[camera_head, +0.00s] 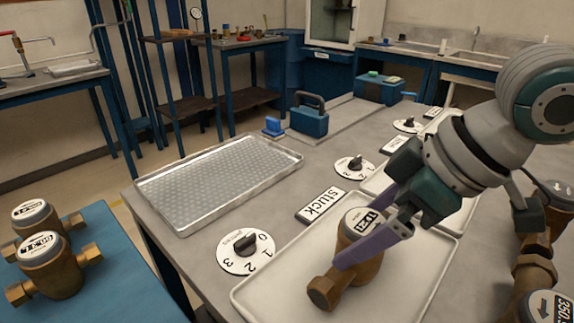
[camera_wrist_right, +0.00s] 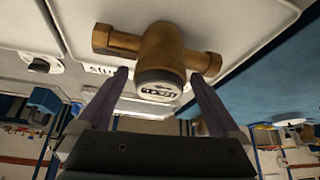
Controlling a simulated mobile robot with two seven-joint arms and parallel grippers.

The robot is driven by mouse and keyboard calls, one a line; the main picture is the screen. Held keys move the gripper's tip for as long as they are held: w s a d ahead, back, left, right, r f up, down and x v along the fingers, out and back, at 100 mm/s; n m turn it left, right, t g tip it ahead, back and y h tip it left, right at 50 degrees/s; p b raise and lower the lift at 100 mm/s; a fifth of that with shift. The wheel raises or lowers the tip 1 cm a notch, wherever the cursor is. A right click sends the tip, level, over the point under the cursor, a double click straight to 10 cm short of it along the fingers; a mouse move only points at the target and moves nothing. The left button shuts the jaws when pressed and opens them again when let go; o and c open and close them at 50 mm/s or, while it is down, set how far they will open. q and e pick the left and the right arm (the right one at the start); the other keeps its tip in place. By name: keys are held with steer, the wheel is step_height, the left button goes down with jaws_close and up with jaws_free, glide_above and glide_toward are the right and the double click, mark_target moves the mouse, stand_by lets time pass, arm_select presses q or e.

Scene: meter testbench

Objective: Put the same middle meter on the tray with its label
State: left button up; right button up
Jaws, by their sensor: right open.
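A brass meter (camera_head: 346,276) with a grey-rimmed dial stands on the near white tray (camera_head: 247,293), next to the label reading "Stuck" (camera_head: 320,205). My right gripper (camera_head: 362,234) is open at this meter, one purple finger along its near side. In the right wrist view the meter (camera_wrist_right: 162,45) has its dial end between the two open fingers (camera_wrist_right: 159,76), with visible gaps on both sides. Contact cannot be made out in the head view. My left gripper is not in view.
A rotary dial (camera_head: 238,262) is beside the near tray. An empty metal tray (camera_head: 165,208) lies behind it to the left. Two meters stand on a blue surface (camera_head: 105,280) at left; others (camera_head: 530,265) stand at the right edge. More white trays run along the bench.

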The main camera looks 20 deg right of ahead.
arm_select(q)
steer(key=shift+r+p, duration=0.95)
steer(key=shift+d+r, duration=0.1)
arm_select(e)
steer(key=v, duration=1.2)
steer(key=s+a+f+p, duration=0.3)
steer(key=a, duration=0.6)
steer(key=s+d+f+m+g+h+p, duration=0.1)
steer(key=s+d+f+m+h+p, duration=0.15)
steer(key=s+m, duration=0.35)
arm_select(q)
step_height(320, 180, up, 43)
steer(key=p, duration=3.8)
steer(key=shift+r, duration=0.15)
arm_select(e)
step_height(320, 180, up, 38)
steer(key=s+n, duration=0.1)
steer(key=shift+s+h, duration=0.35)
steer(key=shift+s, duration=0.05)
